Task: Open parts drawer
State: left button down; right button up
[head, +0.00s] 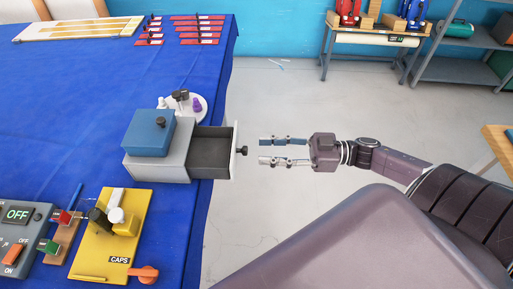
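The parts drawer unit is a small grey cabinet (158,166) near the right edge of the blue-covered table. Its drawer (211,152) is pulled out to the right, past the table edge, and its dark inside shows and looks empty. A dark round knob (242,151) sits on the drawer's white front. My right gripper (262,151) is just right of the knob, pointing left, with its two fingers apart and nothing between them. The fingertips look a little clear of the knob. My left gripper is not in view.
A blue box (150,133) sits on the cabinet. Behind it is a white round tray (198,107) with small parts. A yellow CAPS board (98,255) and a grey switch box (18,218) stand in front.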

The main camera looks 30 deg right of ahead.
jog(key=v, duration=0.8)
